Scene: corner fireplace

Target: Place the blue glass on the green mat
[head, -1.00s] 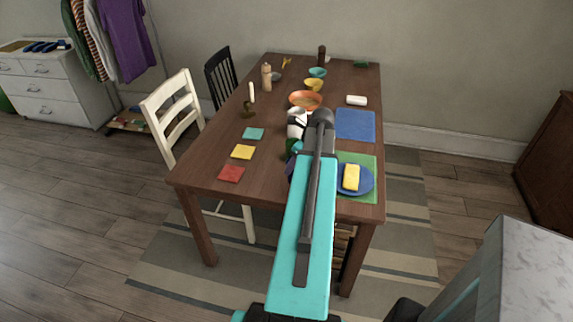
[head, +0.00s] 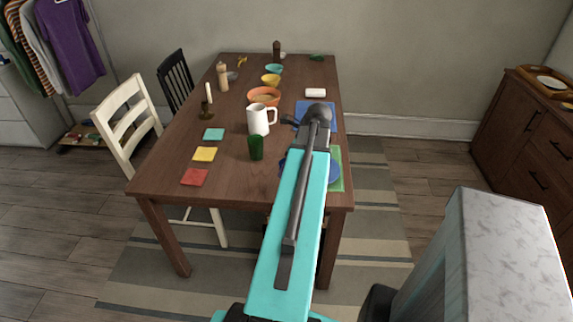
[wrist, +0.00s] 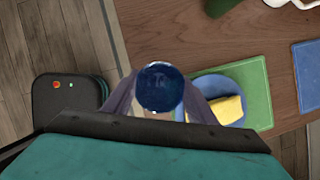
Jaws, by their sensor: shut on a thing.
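The blue glass (wrist: 161,87) shows in the wrist view, dark blue and seen from above its rim. My gripper (wrist: 160,100) is shut on it, with a finger on each side. The green mat (wrist: 257,88) lies on the table to the right of the glass in the wrist view. A blue plate (wrist: 228,83) with a yellow block (wrist: 220,110) on it rests on that mat.
A green glass (head: 256,148) and a white pitcher (head: 261,120) stand left of my arm on the table (head: 230,180). A blue mat (head: 329,106) lies beyond the green one. Red, yellow and teal squares lie along the left side. A cream chair (head: 128,125) stands at left.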

